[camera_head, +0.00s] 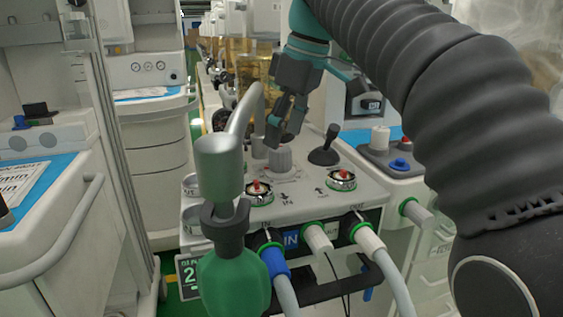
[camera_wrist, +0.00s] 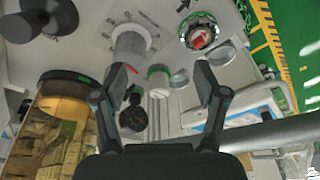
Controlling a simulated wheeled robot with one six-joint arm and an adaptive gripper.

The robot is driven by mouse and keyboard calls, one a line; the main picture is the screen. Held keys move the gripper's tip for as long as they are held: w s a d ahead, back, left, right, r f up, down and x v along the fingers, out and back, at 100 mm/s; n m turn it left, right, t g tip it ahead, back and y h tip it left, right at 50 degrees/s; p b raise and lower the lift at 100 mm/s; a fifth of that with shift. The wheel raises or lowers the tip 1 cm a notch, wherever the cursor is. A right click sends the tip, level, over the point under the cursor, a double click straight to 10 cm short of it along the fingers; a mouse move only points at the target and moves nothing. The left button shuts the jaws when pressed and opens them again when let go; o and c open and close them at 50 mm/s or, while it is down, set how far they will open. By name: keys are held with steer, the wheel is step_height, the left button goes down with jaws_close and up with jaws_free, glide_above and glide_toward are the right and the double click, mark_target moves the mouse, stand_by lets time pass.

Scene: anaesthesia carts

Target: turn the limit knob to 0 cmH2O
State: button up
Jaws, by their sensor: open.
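The limit knob appears to be the pale grey ribbed knob (camera_head: 281,161) on top of the white machine block. Its scale is too small to read. In the wrist view the knob (camera_wrist: 131,43) stands just beyond the tip of the left-hand finger, not centred between the fingers. Whether a finger touches the knob I cannot tell.
A black lever (camera_head: 325,148) stands right of the knob. Two red-centred valve ports (camera_head: 259,191) (camera_head: 342,180) sit near the block's front edge. A grey elbow pipe (camera_head: 219,170) with a green bag (camera_head: 234,284) rises at front left. Hoses (camera_head: 396,282) leave the front.

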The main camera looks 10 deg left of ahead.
mark_target(281, 148)
steer(key=s+d+m+t+b, duration=0.1)
steer(key=s+m, duration=0.1)
steer(key=m, duration=0.1)
steer(key=s+d+f+m+t+b, duration=0.1)
steer(key=s+m+b, duration=0.1)
steer(key=s+m, duration=0.1)
steer(key=s+f+m+t+h+b, duration=0.1)
steer(key=s+m+b, duration=0.1)
steer(key=m, duration=0.1)
steer(key=shift+s+d+m, duration=0.3)
steer(key=shift+d, duration=0.1)
steer(key=shift+s+d+m+t+b, duration=0.15)
steer(key=shift+s+m+t+b, duration=0.15)
steer(key=shift+m+b, duration=0.15)
steer(key=w+a, duration=0.1)
steer(key=w, duration=0.2)
steer(key=w+a+p, duration=0.1)
steer(key=w+a, duration=0.1)
steer(key=w, duration=0.2)
steer(key=w+a, duration=0.1)
steer(key=w, duration=0.3)
steer(key=shift+a, duration=0.2)
steer(key=b+x, duration=0.1)
steer(key=x, duration=0.2)
steer(key=shift+w+f, duration=0.1)
steer(key=shift+f, duration=0.1)
steer(key=shift+b+x, duration=0.35)
steer(key=shift+x, duration=0.4)
